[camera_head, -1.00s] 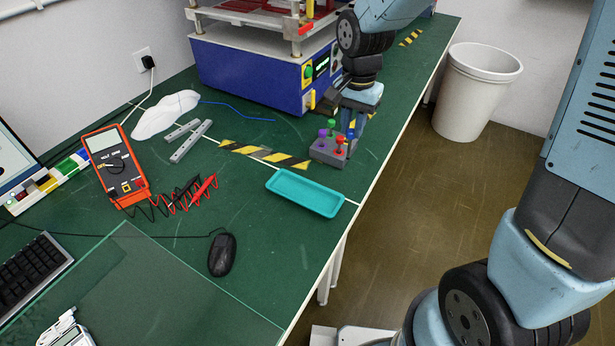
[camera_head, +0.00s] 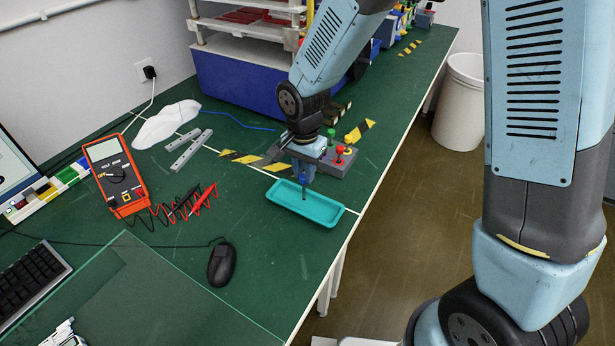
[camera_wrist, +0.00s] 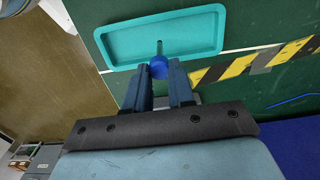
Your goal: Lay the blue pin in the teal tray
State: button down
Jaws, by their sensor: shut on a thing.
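The teal tray (camera_head: 321,207) lies on the green bench near its right edge. It also shows at the top of the wrist view (camera_wrist: 122,50). My gripper (camera_head: 304,180) is shut on the blue pin (camera_wrist: 158,67), holding it by its round blue head. In the head view the pin (camera_head: 304,190) hangs upright, its dark shank pointing down over the tray. In the wrist view the shank overlaps the tray's near part. I cannot tell whether the tip touches the tray floor.
A grey block (camera_head: 341,166) with red and green pins stands just behind the tray. A black mouse (camera_head: 222,264), an orange multimeter (camera_head: 117,180) and its leads lie to the left. A blue machine (camera_head: 235,88) stands behind. The bench edge drops off to the right.

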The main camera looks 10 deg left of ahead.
jog(key=shift+d+f, duration=0.1)
jog(key=shift+f, duration=1.1)
jog(key=c, duration=1)
grip_release()
jog(key=shift+o, duration=0.2)
notch_tip(320, 180, up, 12)
jog(key=shift+r, duration=0.1)
